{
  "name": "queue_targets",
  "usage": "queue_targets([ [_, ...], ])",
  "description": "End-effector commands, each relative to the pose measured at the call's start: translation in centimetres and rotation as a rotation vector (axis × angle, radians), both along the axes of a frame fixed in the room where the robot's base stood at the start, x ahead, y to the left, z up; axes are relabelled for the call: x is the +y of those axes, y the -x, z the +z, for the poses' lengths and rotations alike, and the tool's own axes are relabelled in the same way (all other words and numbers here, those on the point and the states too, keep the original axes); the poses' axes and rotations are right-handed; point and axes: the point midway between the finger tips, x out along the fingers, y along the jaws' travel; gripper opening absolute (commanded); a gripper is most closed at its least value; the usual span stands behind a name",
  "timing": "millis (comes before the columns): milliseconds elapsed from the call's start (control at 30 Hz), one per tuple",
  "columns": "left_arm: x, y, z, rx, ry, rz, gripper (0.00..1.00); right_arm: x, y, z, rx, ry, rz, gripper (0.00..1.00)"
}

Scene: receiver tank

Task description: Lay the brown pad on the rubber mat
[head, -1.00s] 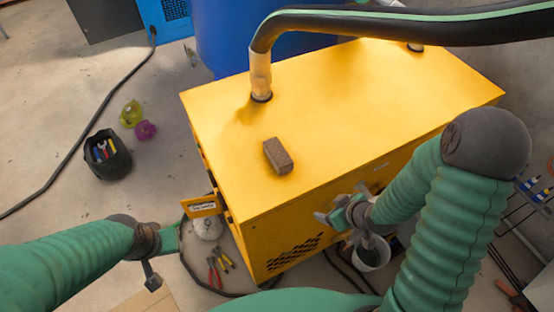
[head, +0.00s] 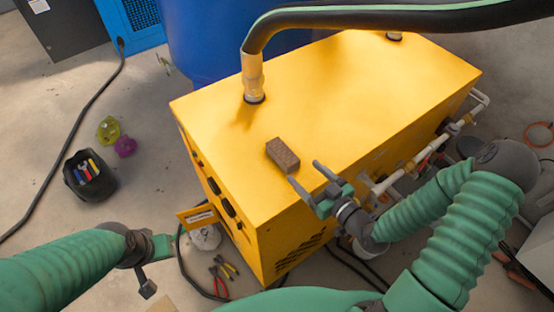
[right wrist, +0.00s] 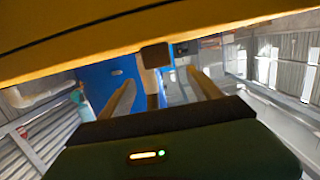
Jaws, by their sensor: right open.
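The brown pad (head: 283,154) lies on the yellow top of a large cabinet (head: 335,120), near its front left part. My right gripper (head: 304,174) is open and empty at the cabinet's front edge. Its two fingers point at the pad, close to it but apart from it. In the right wrist view the pad (right wrist: 155,55) shows beyond and between the open fingers (right wrist: 160,88), against the yellow surface. My left gripper (head: 152,266) hangs low left of the cabinet, near the floor; its jaw opening is unclear. I cannot make out a rubber mat.
A thick black hose (head: 390,20) arches over the cabinet's back and joins a pipe fitting (head: 253,78) on its top. White pipes (head: 425,152) run along its right front side. A black tool bag (head: 90,176) and pliers (head: 220,275) are on the floor. Much of the yellow top is clear.

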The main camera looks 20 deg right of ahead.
Motion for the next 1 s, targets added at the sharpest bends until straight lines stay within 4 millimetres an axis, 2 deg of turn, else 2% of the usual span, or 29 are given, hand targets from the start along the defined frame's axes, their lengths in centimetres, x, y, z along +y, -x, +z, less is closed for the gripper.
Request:
queue_targets([
  [33,-0.1,0.0,-2.5,0.000,0.000,-0.001,0.36,0.2,-0.9,-1.4,-0.006,0.005,0.002,0.73],
  [267,-0.1,0.0,-7.3,0.000,0.000,-0.002,0.36,1.7,-4.2,-1.8,-0.002,0.007,0.001,0.73],
  [300,-0.1,0.1,-6.0,0.001,0.000,-0.002,0.36,2.2,-5.0,-0.9,0.001,0.001,0.003,0.73],
  [333,-0.1,0.0,-5.7,0.001,0.000,-0.002,0.36,2.3,-5.5,-0.8,0.002,-0.001,0.002,0.73],
  [533,-0.1,0.0,-5.0,-0.001,0.000,-0.001,0.36,3.6,-7.6,-0.9,0.004,0.000,0.001,0.73],
  [733,-0.1,0.0,-4.1,0.000,0.000,-0.001,0.36,5.0,-10.7,-1.3,0.004,0.000,-0.001,0.73],
  [833,-0.1,0.0,-4.0,0.000,0.000,-0.001,0.36,5.2,-11.4,-1.5,0.004,0.000,-0.002,0.73],
  [1000,-0.1,0.0,-4.1,0.000,0.000,-0.001,0.36,5.1,-11.4,-1.6,0.004,0.001,-0.002,0.73],
])
